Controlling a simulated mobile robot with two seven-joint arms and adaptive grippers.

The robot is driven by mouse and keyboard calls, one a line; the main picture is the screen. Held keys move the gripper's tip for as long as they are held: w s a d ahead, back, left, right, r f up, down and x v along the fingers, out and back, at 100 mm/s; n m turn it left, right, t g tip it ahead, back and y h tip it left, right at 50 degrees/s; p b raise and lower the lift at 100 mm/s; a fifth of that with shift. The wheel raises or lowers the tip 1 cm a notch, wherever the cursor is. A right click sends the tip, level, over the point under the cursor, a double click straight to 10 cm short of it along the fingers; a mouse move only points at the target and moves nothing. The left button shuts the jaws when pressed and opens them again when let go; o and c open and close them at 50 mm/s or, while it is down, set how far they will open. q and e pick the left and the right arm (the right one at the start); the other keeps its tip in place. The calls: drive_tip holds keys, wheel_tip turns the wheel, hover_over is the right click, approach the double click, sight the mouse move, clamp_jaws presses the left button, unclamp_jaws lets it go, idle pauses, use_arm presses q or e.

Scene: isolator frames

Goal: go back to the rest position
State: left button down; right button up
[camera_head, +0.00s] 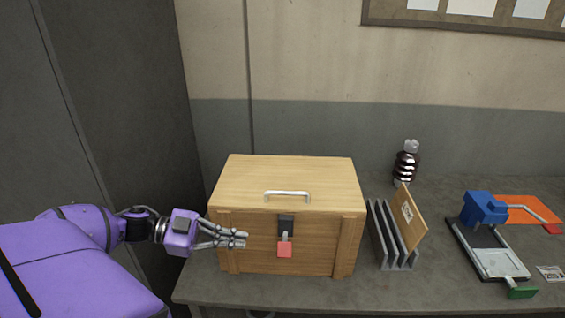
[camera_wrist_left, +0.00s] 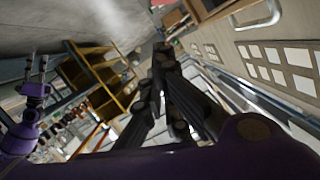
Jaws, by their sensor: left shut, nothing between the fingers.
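My left gripper (camera_head: 243,238) comes in from the left in the head view on a purple arm. It is shut and empty, in front of the left part of a wooden box (camera_head: 287,185) with a white handle on its closed lid. I cannot tell whether the fingers touch the box. The left wrist view shows the dark fingers (camera_wrist_left: 165,60) close together with the room tilted behind them. My right gripper is not in the head view.
The box stands on a grey table (camera_head: 440,293). Right of it are a grey rack (camera_head: 393,243) holding a brown board (camera_head: 408,218), a dark ribbed insulator (camera_head: 405,163), and a blue device on a frame (camera_head: 484,208) by an orange sheet (camera_head: 525,209). A dark cabinet (camera_head: 120,100) stands at left.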

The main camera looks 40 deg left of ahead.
use_arm(q)
drive_tip(key=w+a+f+n+t+y, duration=0.2)
drive_tip(key=w+a+f+t+y, duration=0.1)
drive_tip(key=f+y, duration=0.25)
drive_tip(key=s+d+f+n+y, duration=0.2)
drive_tip(key=s+f+n+y, duration=0.3)
drive_tip(key=f, duration=0.6)
drive_tip(key=s+d+f+n+g, duration=0.1)
drive_tip(key=s+d+f+n, duration=0.1)
drive_tip(key=s+d, duration=0.3)
drive_tip(key=s+d+f+n+g+y+p, duration=0.1)
drive_tip(key=s+d+f+n, duration=0.2)
drive_tip(key=d, duration=0.6)
drive_tip(key=s+d+f+n+g, duration=0.1)
drive_tip(key=s+d+f+n, duration=0.1)
drive_tip(key=s+d+f, duration=0.3)
drive_tip(key=s+d, duration=0.2)
drive_tip(key=s, duration=0.2)
drive_tip(key=shift+d+f+n+g+p, duration=0.25)
drive_tip(key=shift+f+n+g+p, duration=0.05)
drive_tip(key=shift+f+p, duration=0.05)
